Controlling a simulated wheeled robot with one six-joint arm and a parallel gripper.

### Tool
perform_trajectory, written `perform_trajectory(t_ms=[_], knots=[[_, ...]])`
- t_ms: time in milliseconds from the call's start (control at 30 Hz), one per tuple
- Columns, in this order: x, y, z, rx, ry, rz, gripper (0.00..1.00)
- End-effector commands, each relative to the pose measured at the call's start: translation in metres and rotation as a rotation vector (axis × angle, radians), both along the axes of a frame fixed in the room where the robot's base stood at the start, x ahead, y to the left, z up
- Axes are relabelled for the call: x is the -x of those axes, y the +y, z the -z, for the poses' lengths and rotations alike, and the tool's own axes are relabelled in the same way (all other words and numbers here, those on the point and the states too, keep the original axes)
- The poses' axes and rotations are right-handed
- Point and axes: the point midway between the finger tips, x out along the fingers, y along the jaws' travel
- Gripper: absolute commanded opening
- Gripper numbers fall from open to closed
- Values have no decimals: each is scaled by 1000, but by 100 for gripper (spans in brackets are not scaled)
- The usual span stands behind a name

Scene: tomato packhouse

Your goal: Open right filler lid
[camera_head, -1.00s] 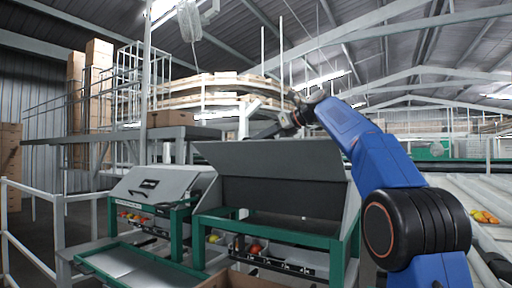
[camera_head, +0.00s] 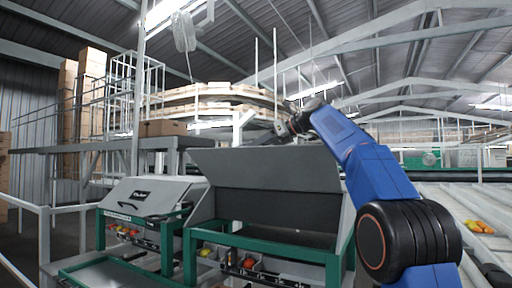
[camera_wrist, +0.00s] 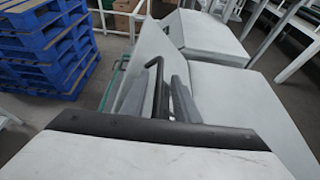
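The right filler lid (camera_head: 268,170) is a grey panel standing raised over the right filler, whose opening and green frame (camera_head: 262,245) show below it. My gripper (camera_head: 280,132) is at the lid's top edge, partly hidden behind it. In the wrist view, the two grey fingers of my gripper (camera_wrist: 158,98) stand apart with a black bent handle (camera_wrist: 158,78) between them. A gap shows beside the handle, and contact is hard to tell. The left filler lid (camera_head: 150,196) is down.
A grey platform (camera_head: 100,146) and conveyor stand behind the fillers. A white rail (camera_head: 40,210) runs at the left. Several tomatoes (camera_head: 480,226) lie on the conveyor at the right. Blue pallets (camera_wrist: 45,45) show in the wrist view.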

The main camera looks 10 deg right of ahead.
Motion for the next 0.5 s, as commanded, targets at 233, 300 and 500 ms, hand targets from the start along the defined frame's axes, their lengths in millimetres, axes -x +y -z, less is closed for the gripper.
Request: perform_trajectory(t_ms=[233, 300, 500], knots=[[3, -4, -3, 0, -1, 1, 28], [7, -8, -5, -1, -2, 2, 28], [28, -34, -18, 0, -2, 3, 28]])
